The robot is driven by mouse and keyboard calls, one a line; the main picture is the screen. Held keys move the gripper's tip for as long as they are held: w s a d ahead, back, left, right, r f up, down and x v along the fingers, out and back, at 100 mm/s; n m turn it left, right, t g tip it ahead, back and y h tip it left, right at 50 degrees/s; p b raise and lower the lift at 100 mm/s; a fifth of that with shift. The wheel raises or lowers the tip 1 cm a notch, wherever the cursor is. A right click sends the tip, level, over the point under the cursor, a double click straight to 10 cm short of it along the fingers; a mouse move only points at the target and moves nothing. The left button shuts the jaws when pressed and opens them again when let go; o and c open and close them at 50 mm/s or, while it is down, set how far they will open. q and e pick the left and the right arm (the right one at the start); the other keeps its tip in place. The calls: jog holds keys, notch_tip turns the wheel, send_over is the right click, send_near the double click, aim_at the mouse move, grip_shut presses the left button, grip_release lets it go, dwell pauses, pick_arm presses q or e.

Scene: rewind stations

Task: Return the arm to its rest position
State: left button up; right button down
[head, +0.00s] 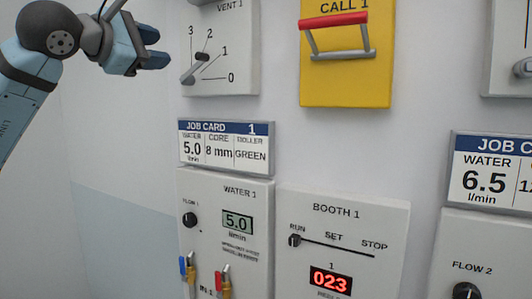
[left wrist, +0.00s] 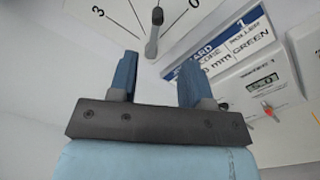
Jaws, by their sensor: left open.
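My left arm comes in from the upper left of the head view. Its gripper (head: 156,47) is open and empty, left of the VENT 1 panel (head: 243,78) and apart from it. In the left wrist view the two blue fingers (left wrist: 155,78) stand apart with nothing between them. The VENT 1 lever (head: 195,70) points down and left, away from the 0 mark; it also shows beyond the fingers in the left wrist view (left wrist: 153,35). My right gripper is not in view.
A yellow CALL 1 panel (head: 345,85) with a red-topped handle is to the right. Below are JOB CARD 1 (head: 226,147), the WATER 1 panel (head: 215,260) reading 5.0, and the BOOTH 1 panel (head: 385,225) with its slider at RUN. Bare wall (head: 110,130) lies below my gripper.

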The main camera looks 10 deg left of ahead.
pick_arm(q)
jog(key=w+d+f+g+h+p, duration=0.25)
jog(key=d+f+g+h, duration=0.25)
jog(key=d+f, duration=0.5)
jog(key=s+d+f+n+h+p, duration=0.1)
jog(key=d+f+n+h, duration=0.25)
jog(key=f+n, duration=0.65)
jog(key=s+d+f+n+h+p, duration=0.15)
jog(key=f+n+h, duration=0.35)
jog(key=f, duration=1)
jog(key=s+a+f+n+t+y+p, duration=0.25)
jog(key=f+n+y, duration=0.35)
jog(key=f+n, duration=0.55)
jog(key=s+a+f+n+t+y+p, duration=0.15)
jog(key=s+f+n+t+y, duration=0.25)
jog(key=f+n+y, duration=0.5)
jog(key=s+f+n+g+y, duration=0.1)
jog(key=s+f+n+g, duration=0.6)
jog(key=s+f+n, duration=0.6)
jog(key=s+f, duration=0.6)
jog(key=f, duration=0.1)
jog(key=shift+s+a+g+y+p, duration=0.3)
jog(key=shift+a+g+y+p, duration=0.05)
jog(key=shift+p, duration=0.05)
